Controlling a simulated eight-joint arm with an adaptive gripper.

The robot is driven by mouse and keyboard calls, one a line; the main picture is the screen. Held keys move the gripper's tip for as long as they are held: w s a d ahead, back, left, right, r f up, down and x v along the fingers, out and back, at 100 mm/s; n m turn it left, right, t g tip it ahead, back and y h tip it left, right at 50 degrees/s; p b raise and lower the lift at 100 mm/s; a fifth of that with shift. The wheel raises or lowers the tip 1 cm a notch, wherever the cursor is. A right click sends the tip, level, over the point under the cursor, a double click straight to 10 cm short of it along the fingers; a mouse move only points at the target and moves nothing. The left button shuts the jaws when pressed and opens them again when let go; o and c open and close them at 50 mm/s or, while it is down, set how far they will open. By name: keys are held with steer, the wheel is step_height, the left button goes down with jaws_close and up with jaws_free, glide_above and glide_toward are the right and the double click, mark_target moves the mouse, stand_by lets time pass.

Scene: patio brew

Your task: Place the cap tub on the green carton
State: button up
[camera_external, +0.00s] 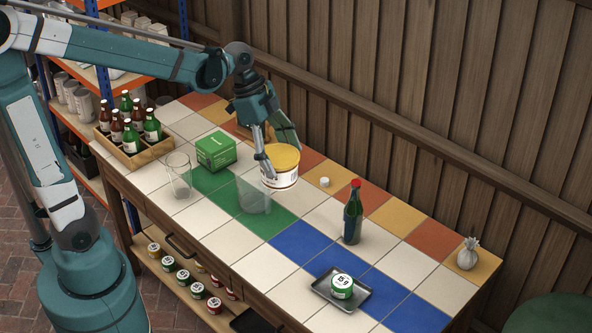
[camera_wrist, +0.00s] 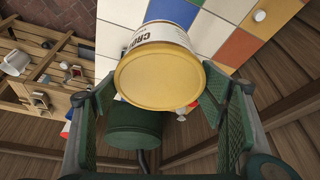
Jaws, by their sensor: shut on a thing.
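The cap tub (camera_external: 280,170) is a white tub with a yellow lid and dark lettering. The green carton (camera_external: 216,151) stands on the tiled table, left of the tub in the external view. Its top is bare. The carton is not seen in the wrist view.
A bottle crate (camera_external: 131,152) is at the far left. A red-capped bottle (camera_external: 352,218), a small white cap (camera_external: 324,182) and a dark tray (camera_external: 325,295) with a green tin are to the right.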

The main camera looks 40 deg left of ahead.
steer(key=w+a+n+t+p, duration=0.1)
steer(key=w+a+n+p, duration=0.15)
steer(key=w+a, duration=0.7)
steer(key=w+a+n+p, duration=0.15)
steer(key=a+p, duration=0.25)
steer(key=a, duration=1.2)
steer(key=w+a+n+y+p, duration=0.15)
steer(key=a+p, duration=0.25)
steer(key=a, duration=1.6)
steer(key=shift+n+t, duration=0.25)
steer(key=shift+t, duration=0.25)
steer(key=shift+s+f, duration=0.15)
steer(key=shift+f, duration=1.2)
steer(key=shift+s+f, duration=0.1)
steer(key=shift+f, duration=1.25)
steer(key=shift+f, duration=0.1)
steer(key=shift+f, duration=2.85)
steer(key=shift+f, duration=2.05)
